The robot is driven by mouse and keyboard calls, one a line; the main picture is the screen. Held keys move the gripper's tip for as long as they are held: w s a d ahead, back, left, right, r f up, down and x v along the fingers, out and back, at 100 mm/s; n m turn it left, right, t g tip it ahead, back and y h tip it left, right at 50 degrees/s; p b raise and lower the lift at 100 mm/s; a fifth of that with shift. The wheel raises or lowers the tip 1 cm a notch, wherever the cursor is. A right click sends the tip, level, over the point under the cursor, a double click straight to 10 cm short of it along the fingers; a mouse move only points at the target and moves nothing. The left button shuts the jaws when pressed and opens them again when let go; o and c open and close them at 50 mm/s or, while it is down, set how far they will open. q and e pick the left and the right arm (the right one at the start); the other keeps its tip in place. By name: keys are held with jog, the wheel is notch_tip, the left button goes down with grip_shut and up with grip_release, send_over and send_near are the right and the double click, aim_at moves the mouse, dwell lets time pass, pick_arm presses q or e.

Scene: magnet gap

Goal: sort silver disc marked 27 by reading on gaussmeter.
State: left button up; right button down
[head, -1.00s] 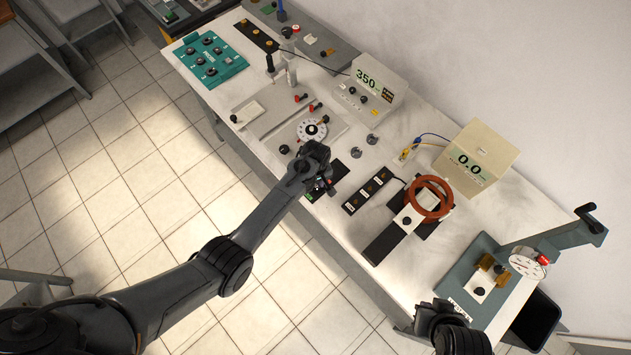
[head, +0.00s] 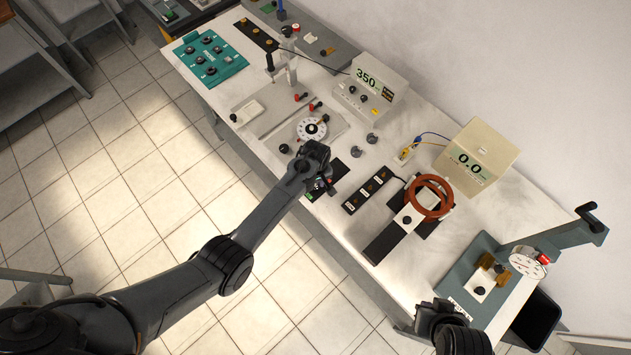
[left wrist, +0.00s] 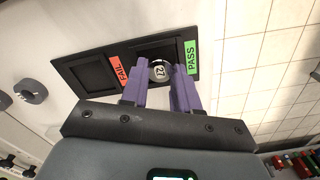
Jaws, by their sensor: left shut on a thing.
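The silver disc marked 27 (left wrist: 160,70) lies between the tips of the purple fingers of my left gripper (left wrist: 160,88), which is shut on it. In the left wrist view, disc and fingertips are over the compartment beside the green PASS label (left wrist: 191,57) of a black tray (left wrist: 95,50). The red FAIL label (left wrist: 118,71) is between the two compartments. I cannot tell whether the disc touches the tray floor. In the head view, my left gripper (head: 322,184) partly hides this tray. A beige meter (head: 467,165) reads 0.0. My right gripper (head: 431,318) is at the bottom, its fingers unclear.
Two grey discs (head: 372,138) (head: 356,152) lie behind the tray. A black strip with several slots (head: 366,190) and a red coil fixture (head: 430,196) stand to the right. A white dial (head: 311,129) is close behind my left gripper. Another box (head: 368,85) reads 350.

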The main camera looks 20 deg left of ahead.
pick_arm(q)
jog(key=shift+f, duration=0.15)
jog(key=o, duration=1.1)
jog(key=shift+c, duration=0.2)
jog(key=c, duration=0.5)
notch_tip(320, 180, up, 5)
jog(key=p, duration=0.5)
jog(key=shift+f, duration=0.2)
jog(key=o, duration=0.5)
jog(key=shift+o, duration=0.2)
